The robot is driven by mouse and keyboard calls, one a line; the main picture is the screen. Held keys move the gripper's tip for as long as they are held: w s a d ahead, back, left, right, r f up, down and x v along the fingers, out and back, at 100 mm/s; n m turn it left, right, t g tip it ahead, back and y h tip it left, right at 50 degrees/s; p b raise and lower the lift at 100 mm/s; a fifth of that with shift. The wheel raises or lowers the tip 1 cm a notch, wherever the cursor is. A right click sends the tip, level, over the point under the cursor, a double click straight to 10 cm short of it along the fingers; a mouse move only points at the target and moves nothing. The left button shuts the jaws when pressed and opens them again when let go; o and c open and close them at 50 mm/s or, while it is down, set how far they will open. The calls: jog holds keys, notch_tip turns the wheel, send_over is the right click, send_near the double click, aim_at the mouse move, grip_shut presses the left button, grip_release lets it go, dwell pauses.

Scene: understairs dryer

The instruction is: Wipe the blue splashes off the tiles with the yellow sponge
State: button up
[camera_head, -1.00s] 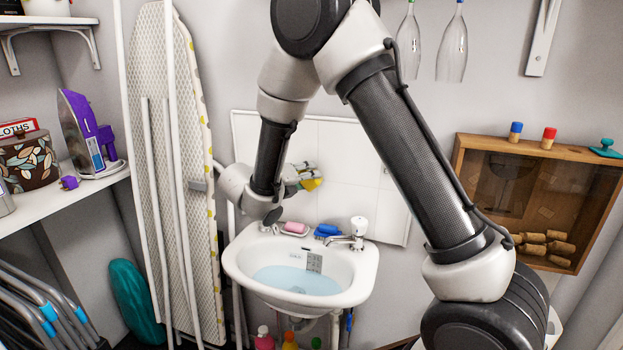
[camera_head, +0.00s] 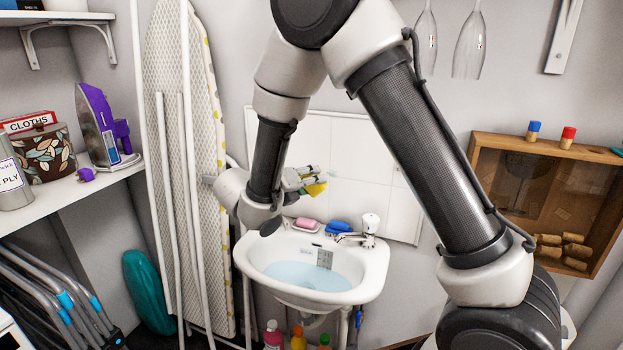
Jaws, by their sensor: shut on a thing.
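The yellow sponge (camera_head: 316,188) is held by my gripper (camera_head: 311,179) in front of the white tiles (camera_head: 360,160) above the basin. My gripper is shut on the sponge. I cannot tell whether the sponge touches the tiles. No blue splashes can be made out on the visible tiles. My arm crosses in front and hides part of the tile panel on its left side and in its upper right.
Below is a white basin (camera_head: 375,275) with blue water, a tap (camera_head: 369,228), a pink soap (camera_head: 305,223) and a blue item (camera_head: 338,227) on its rim. An ironing board (camera_head: 188,180) stands left. Glasses (camera_head: 469,50) hang above; a wooden cabinet (camera_head: 478,165) is right.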

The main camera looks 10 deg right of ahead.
jog(key=shift+s+a, duration=0.1)
jog(key=shift+s+a, duration=0.8)
jog(key=shift+s, duration=0.35)
jog(key=shift+w, duration=0.1)
jog(key=w+d+f, duration=0.1)
jog(key=w+d, duration=0.3)
jog(key=w, duration=0.1)
jog(key=shift+w+f, duration=0.2)
jog(key=shift+f, duration=0.1)
jog(key=shift+w+d, duration=0.6)
jog(key=shift+w, duration=0.25)
dwell(0.7)
